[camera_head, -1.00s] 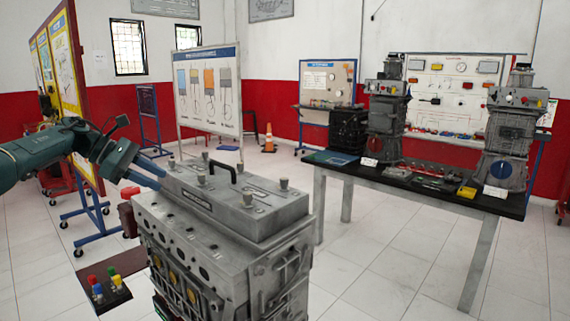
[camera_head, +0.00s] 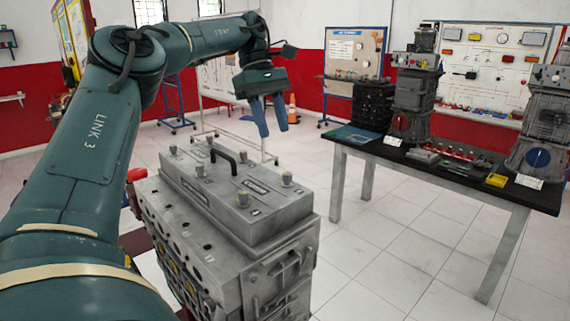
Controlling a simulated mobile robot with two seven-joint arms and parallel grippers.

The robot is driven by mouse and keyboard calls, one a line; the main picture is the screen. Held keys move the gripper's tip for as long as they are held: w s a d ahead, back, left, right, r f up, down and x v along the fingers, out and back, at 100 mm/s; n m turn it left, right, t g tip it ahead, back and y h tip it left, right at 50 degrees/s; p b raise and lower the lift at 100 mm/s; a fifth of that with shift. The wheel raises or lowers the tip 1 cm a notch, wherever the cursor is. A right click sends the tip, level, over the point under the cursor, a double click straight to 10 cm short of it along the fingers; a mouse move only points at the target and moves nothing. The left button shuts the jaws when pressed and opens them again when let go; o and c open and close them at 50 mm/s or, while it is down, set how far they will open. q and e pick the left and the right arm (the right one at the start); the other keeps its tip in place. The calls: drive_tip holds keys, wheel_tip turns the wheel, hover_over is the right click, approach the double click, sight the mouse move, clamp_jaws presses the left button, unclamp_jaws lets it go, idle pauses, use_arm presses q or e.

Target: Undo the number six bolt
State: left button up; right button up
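A grey engine block (camera_head: 222,255) stands in the middle, with a cover (camera_head: 225,189) on top that has a black handle (camera_head: 223,157). I cannot read any numbers, so I cannot tell which is number six. My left gripper (camera_head: 273,131) points down, its two blue fingers apart and nothing between them. It appears above and beyond the cover's far side, apart from the bolts. My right gripper is not in view.
A white display board (camera_head: 215,78) stands behind the engine. Tiled floor is clear between engine and table. My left arm covers the left side.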

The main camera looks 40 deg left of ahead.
sight(286, 173)
use_arm(q)
drive_tip(key=x, duration=0.9)
drive_tip(key=shift+d+f, duration=0.1)
drive_tip(key=shift+f, duration=0.1)
clamp_jaws()
